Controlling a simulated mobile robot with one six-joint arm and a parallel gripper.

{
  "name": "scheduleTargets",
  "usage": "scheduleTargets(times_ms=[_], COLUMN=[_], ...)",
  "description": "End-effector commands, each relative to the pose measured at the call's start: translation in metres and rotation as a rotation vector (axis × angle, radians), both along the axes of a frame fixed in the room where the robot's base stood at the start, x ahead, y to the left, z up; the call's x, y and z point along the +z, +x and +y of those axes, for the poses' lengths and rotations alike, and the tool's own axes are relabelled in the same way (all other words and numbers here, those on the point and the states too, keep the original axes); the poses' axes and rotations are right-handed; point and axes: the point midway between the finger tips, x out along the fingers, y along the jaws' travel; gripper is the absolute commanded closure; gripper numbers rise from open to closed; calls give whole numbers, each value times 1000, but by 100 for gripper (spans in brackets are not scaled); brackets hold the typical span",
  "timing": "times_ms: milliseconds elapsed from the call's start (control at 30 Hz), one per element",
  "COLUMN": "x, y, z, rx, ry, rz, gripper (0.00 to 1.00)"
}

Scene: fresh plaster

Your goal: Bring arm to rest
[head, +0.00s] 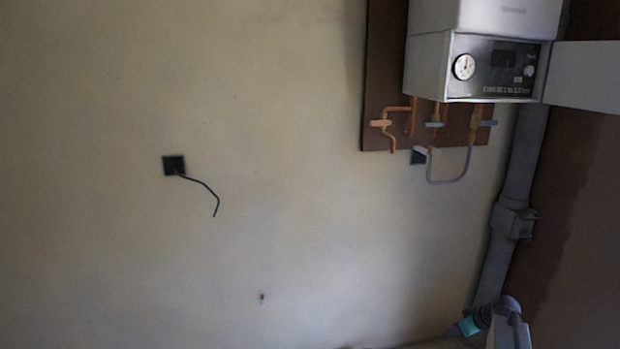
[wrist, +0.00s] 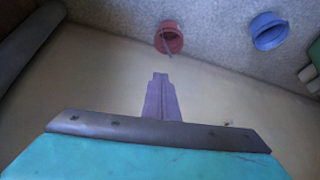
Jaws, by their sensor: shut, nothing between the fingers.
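My gripper (wrist: 160,77) shows in the wrist view, with its two narrow purplish fingers together and nothing between them. Behind the fingers are my dark grey crossbar and teal palm. The fingers appear in front of a plain beige surface, and I cannot tell how far off it is. In the head view, part of my arm shows low at the right, with a small teal part at its left end. The fingers cannot be made out there.
A boiler (head: 480,65) and copper pipes (head: 386,126) hang at upper right. A grey duct (head: 522,160) runs down beside them. A black wall box (head: 174,165) trails a loose cable (head: 207,189). Red (wrist: 168,38) and blue (wrist: 268,31) buckets stand apart. The left wall is mostly bare.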

Motion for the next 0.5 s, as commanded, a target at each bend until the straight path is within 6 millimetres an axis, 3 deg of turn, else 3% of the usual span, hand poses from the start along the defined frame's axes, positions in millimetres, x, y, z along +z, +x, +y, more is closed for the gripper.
scheduleTargets(times_ms=[33, 100, 267, 500], x=[-17, -38, -85, -144], y=[-10, -22, -54, -115], z=[22, 45, 97, 167], rx=[-2, -14, -42, -88], ry=[15, 36, 68, 85], rz=[39, 91, 215, 399], gripper=[100, 100, 100, 100])
